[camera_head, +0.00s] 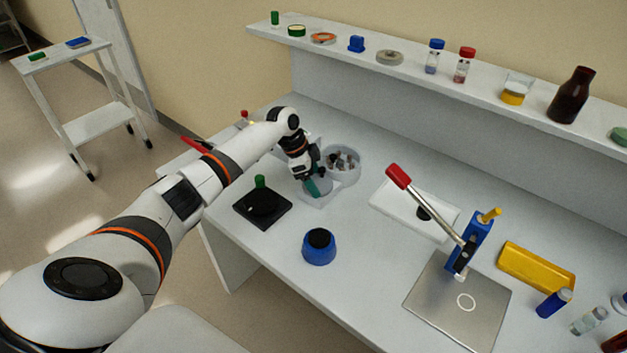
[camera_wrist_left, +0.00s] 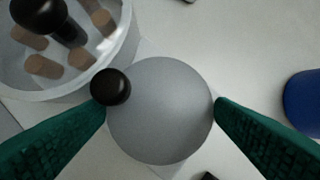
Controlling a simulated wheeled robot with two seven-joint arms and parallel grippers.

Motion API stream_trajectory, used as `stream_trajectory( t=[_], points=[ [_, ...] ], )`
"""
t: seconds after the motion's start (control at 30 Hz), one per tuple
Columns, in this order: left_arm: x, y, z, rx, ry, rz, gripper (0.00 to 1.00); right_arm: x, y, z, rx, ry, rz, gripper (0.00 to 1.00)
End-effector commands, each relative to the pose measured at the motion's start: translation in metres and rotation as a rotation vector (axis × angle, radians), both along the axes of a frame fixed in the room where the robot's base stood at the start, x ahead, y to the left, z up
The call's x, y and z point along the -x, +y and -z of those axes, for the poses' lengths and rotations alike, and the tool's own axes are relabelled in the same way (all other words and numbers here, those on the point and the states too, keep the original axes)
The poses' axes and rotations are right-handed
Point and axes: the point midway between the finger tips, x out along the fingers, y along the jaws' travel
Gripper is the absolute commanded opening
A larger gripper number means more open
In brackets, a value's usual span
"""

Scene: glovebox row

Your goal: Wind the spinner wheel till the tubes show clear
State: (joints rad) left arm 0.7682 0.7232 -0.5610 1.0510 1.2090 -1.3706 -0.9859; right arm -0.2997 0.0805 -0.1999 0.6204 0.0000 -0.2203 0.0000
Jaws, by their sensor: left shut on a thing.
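The spinner is a clear round drum (camera_head: 354,179) on the bench, with several brown tubes (camera_wrist_left: 79,60) inside and a black knob (camera_wrist_left: 40,14) in its middle. Beside it is a grey round wheel (camera_wrist_left: 165,125) with a small black knob (camera_wrist_left: 110,86) at its rim. My left gripper (camera_wrist_left: 162,103) is over the wheel, its green fingers shut on the wheel's opposite sides; the left finger's tip is close to the small knob. In the head view my left gripper (camera_head: 315,183) partly hides the wheel. The tubes look brown. My right gripper is out of view.
A black square device (camera_head: 276,218) with a green knob and a blue round pot (camera_head: 318,250) stand in front. A red-handled lever press (camera_head: 462,262), a white plate (camera_head: 385,205) and a yellow tray (camera_head: 535,268) are to the right. A shelf (camera_head: 340,50) holds bottles behind.

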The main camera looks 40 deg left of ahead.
Motion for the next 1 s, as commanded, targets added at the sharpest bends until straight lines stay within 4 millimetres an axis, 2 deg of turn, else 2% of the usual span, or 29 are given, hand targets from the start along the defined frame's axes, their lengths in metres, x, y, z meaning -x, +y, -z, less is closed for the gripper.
stream_trajectory(
  t=[0.43, 0.47, 0.6, 1.0],
  points=[
    [-0.0005, 0.0002, -0.0003, -0.002, -0.001, 0.01, 0.55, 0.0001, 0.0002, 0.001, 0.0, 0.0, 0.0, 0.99],
    [-0.0005, 0.0002, -0.0003, -0.002, -0.001, 0.01, 0.79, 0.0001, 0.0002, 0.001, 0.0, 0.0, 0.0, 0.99],
    [-0.0004, 0.0002, -0.0001, -0.002, -0.001, 0.01, 0.99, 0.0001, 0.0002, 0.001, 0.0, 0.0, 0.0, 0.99],
    [-0.0002, 0.0, -0.0021, -0.002, -0.002, -0.011, 0.99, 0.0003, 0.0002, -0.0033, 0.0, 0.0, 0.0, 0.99]
  ],
)
